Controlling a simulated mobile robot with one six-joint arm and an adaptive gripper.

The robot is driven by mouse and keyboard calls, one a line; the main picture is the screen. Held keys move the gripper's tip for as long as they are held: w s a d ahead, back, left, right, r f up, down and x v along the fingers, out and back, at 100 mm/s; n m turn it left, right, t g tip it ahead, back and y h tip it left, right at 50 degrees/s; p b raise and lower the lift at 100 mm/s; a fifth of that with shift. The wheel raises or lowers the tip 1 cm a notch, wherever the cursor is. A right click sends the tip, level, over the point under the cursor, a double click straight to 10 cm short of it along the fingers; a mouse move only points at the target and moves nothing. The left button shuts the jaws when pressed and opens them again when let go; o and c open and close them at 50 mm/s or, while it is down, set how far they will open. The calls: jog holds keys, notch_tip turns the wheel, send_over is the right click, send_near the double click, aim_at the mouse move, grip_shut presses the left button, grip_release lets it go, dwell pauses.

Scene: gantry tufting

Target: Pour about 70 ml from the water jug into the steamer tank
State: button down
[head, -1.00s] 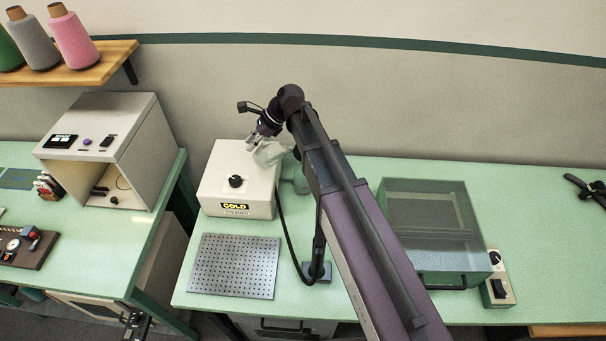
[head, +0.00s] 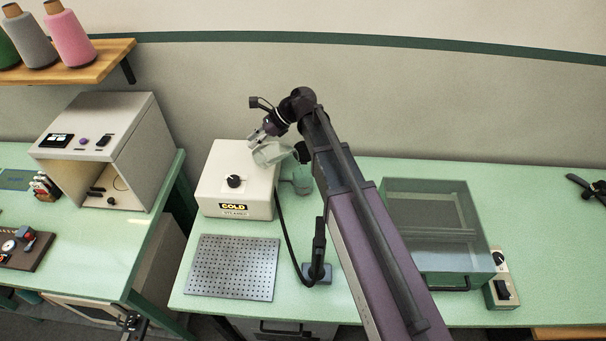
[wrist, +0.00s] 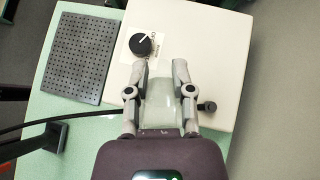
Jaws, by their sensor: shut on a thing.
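The water jug (head: 268,155), clear and pale, is held above the back right edge of the steamer (head: 237,180), tilted with one end toward the right. My gripper (head: 262,137) is shut on it; in the wrist view the jug (wrist: 160,100) sits between the two fingers (wrist: 160,75). The steamer is a cream box with a black knob and a "COLD" display. The steamer tank (head: 302,181), a small translucent green vessel, stands at its right side, below and right of the jug. The water level and any stream cannot be made out.
A perforated metal plate (head: 233,267) lies in front of the steamer. A black hose runs to a handheld wand in a holder (head: 317,273). A clear-lidded box (head: 432,230) stands right of my arm. The green table behind it is clear.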

jog(key=shift+w+d+y+b, duration=0.2)
jog(key=shift+d+y+b, duration=0.3)
jog(key=shift+y+b, duration=0.3)
dwell(0.8)
jog(key=shift+s+a, duration=0.1)
jog(key=shift+s, duration=0.05)
dwell(0.4)
jog(key=shift+r+g+b, duration=0.1)
jog(key=shift+g+b, duration=0.2)
jog(key=shift+b, duration=0.25)
jog(key=shift+r, duration=0.1)
jog(key=shift+s+a+r+h+p, duration=0.1)
jog(key=shift+a+r+h+p, duration=0.2)
jog(key=shift+p, duration=0.9)
jog(key=shift+s+a+f+t+h+p, duration=0.1)
jog(key=shift+a+f+t+h+p, duration=0.1)
jog(key=shift+a+h+p, duration=0.25)
jog(key=shift+a+f+t+h+p, duration=0.15)
jog(key=shift+a+t+h+p, duration=0.05)
jog(key=shift+h+p, duration=0.45)
jog(key=shift+f, duration=0.3)
jog(key=shift+a+h, duration=0.15)
jog(key=shift+h, duration=0.25)
